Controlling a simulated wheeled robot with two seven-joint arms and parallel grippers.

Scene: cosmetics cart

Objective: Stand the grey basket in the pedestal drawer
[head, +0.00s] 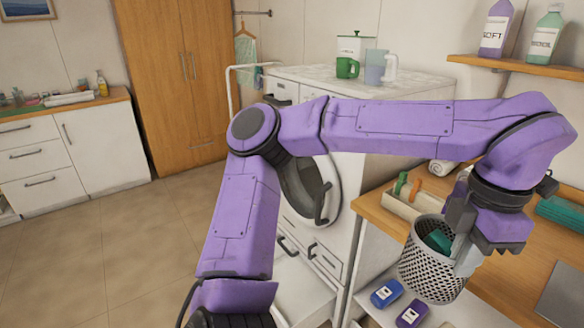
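The grey basket (424,272) is a perforated round bin with something dark green inside, at the lower right of the head view. My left gripper (464,246) reaches down over its right side and appears shut on its rim; the dark gripper body partly hides the contact. The basket hangs roughly upright, in front of the wooden counter. The pedestal drawer (303,296) is under the white washing machine, at the bottom centre. It appears pulled out, with a pale bare inside partly hidden by my arm. My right gripper is not in view.
A blue bottle (386,293) and a purple bottle (412,314) lie low near the basket. The wooden counter (375,212) holds a tool tray. Floor at left is clear.

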